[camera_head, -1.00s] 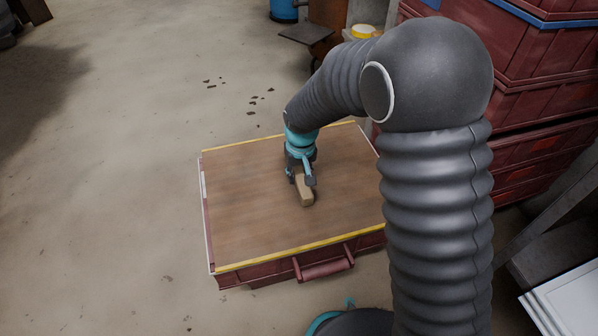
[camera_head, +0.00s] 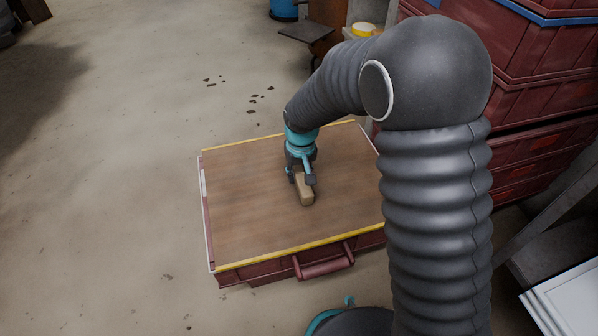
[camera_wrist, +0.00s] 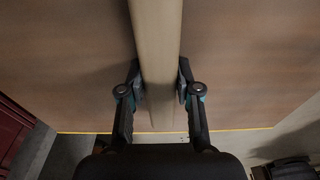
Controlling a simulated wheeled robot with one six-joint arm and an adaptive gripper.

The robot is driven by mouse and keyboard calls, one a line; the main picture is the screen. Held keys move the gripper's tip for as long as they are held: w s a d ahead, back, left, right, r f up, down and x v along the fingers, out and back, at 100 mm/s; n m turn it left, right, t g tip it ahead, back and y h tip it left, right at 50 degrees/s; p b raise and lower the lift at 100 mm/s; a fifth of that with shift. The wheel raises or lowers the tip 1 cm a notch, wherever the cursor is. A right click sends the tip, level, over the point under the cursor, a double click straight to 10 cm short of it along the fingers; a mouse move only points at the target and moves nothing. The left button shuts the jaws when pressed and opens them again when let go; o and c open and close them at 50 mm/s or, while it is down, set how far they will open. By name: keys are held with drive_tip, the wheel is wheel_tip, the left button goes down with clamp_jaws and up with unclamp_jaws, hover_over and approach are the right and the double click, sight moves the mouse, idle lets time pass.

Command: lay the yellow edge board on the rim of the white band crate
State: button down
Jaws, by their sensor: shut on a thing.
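The yellow edge board (camera_head: 245,205) is a flat brown panel with yellow strips along its near and far edges. It covers the top of a dark red crate (camera_head: 255,274), whose white band (camera_head: 208,235) shows along the left side. The board looks level and lined up with the rim; I cannot tell if a small gap is left under it. My gripper (camera_head: 303,181) is above the middle of the board, shut on its wooden grip bar (camera_head: 306,198). In the wrist view the fingers (camera_wrist: 160,84) stand on both sides of the bar. The crate's inside is hidden.
Red crates (camera_head: 520,95) are stacked at the right, close to my arm. A red handle (camera_head: 325,262) sticks out of the covered crate's near side. A blue bin (camera_head: 284,9) stands at the back. The concrete floor (camera_head: 110,190) at the left is clear.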

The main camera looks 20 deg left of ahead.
drive_tip(key=shift+f, duration=0.3)
drive_tip(key=c, duration=0.7)
unclamp_jaws()
drive_tip(key=shift+f, duration=0.1)
drive_tip(key=r, duration=0.8)
drive_tip(key=s+r, duration=0.1)
drive_tip(key=r, duration=0.3)
drive_tip(key=shift+s+d, duration=0.1)
drive_tip(key=shift+d, duration=0.25)
